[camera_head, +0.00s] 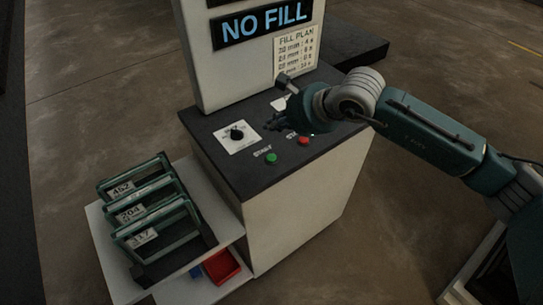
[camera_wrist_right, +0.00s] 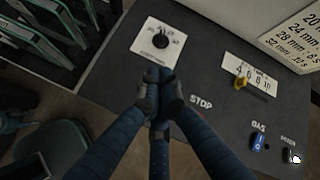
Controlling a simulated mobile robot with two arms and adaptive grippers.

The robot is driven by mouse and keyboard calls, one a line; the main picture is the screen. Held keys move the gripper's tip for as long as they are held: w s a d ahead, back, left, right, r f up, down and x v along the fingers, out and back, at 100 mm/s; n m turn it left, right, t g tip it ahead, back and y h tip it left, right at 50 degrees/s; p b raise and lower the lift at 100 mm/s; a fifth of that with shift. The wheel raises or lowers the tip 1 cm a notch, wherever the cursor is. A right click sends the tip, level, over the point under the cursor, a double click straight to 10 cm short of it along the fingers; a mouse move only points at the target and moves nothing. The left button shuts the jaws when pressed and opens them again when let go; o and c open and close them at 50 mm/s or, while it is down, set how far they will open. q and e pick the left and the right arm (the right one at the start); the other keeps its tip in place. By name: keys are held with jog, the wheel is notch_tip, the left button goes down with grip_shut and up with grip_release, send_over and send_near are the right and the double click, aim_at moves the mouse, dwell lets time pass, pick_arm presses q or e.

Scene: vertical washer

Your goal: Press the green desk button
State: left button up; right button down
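The green button (camera_head: 271,158) sits on the dark desk top (camera_head: 215,128) near its front edge, beside a START label, in the head view. A red button (camera_head: 304,141) is to its right. My right gripper (camera_head: 274,123) is above the desk, behind the green button in the picture and apart from it. In the right wrist view its dark fingers (camera_wrist_right: 158,82) come together at the tips, with nothing seen between them. There the green button does not show; the fingers cover part of the desk beside the STOP label. My left gripper is not in view.
A dial plate (camera_head: 237,137) lies left of the right gripper. A NO FILL panel (camera_head: 262,27) stands behind. The wrist view shows a yellow lever (camera_wrist_right: 240,83) and a blue switch (camera_wrist_right: 258,142). A rack of numbered frames (camera_head: 150,208) stands on a low shelf at left.

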jog(key=shift+f, duration=0.1)
jog(key=b, duration=0.1)
send_over(273, 159)
notch_tip(273, 159, down, 6)
jog(key=shift+f, duration=0.1)
jog(key=shift+f+b, duration=0.8)
jog(key=shift+b, duration=0.15)
jog(key=shift+f+b, duration=0.5)
jog(key=shift+b, duration=0.1)
jog(key=shift+r, duration=0.1)
dwell(0.4)
jog(key=shift+f+b, duration=0.45)
jog(key=shift+b, duration=0.3)
